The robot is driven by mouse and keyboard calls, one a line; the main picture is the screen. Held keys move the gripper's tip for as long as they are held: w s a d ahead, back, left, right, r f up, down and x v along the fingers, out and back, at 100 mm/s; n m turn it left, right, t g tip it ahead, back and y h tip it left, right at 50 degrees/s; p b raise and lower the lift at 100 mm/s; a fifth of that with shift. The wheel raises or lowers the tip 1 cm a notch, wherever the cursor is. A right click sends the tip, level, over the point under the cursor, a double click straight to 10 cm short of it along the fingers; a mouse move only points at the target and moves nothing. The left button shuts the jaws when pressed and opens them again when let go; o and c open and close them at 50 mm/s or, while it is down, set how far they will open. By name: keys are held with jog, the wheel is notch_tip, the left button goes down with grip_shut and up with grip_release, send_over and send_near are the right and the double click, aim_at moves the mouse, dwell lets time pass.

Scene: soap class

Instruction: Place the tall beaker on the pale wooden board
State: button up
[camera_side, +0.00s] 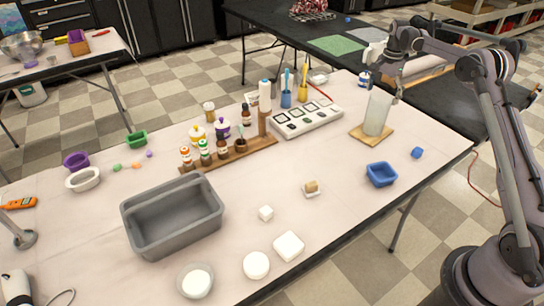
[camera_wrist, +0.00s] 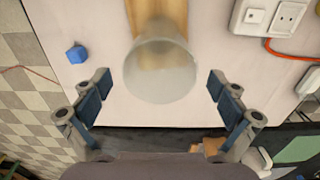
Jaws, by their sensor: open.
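The tall beaker (camera_side: 377,113) is frosted and translucent, and stands upright on the pale wooden board (camera_side: 358,136) near the far right of the table. In the wrist view the beaker (camera_wrist: 160,68) appears from above its rim, with the board (camera_wrist: 184,18) showing behind and through it. My gripper (camera_side: 399,92) is just beside the upper part of the beaker in the side view. In the wrist view my gripper (camera_wrist: 158,85) is open, with one finger on each side of the beaker and visible gaps between. The beaker hides part of the board.
A blue cube (camera_side: 417,152) and a blue tray (camera_side: 381,174) lie near the board. A grey tub (camera_side: 172,217) and several white soaps are farther off. The table between them is mostly clear.

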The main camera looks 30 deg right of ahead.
notch_tip(320, 180, up, 11)
jog(key=s+a+r+n+t, duration=0.1)
jog(key=s+a+r+n, duration=0.15)
jog(key=a, duration=0.45)
jog(key=s+a+r+n+t+h, duration=0.1)
jog(key=s+a+r+n, duration=0.1)
jog(key=a+r+n, duration=0.3)
jog(key=s+a+r+n+t, duration=0.1)
jog(key=s+a+r, duration=0.1)
jog(key=a, duration=0.6)
jog(key=s+a+f+n+t, duration=0.1)
jog(key=s+a+f+n, duration=0.2)
jog(key=s, duration=0.3)
jog(key=s+a+f+n+t, duration=0.1)
jog(key=s+a+f+n, duration=0.2)
jog(key=s+a, duration=0.3)
jog(key=s+a+f+n+t+y, duration=0.1)
jog(key=s+a+f+n+t, duration=0.1)
jog(key=s, duration=0.5)
jog(key=a+f+n, duration=0.1)
jog(key=a+f, duration=0.1)
jog(key=a, duration=0.1)
jog(key=shift+s+f, duration=0.15)
jog(key=shift+f, duration=0.2)
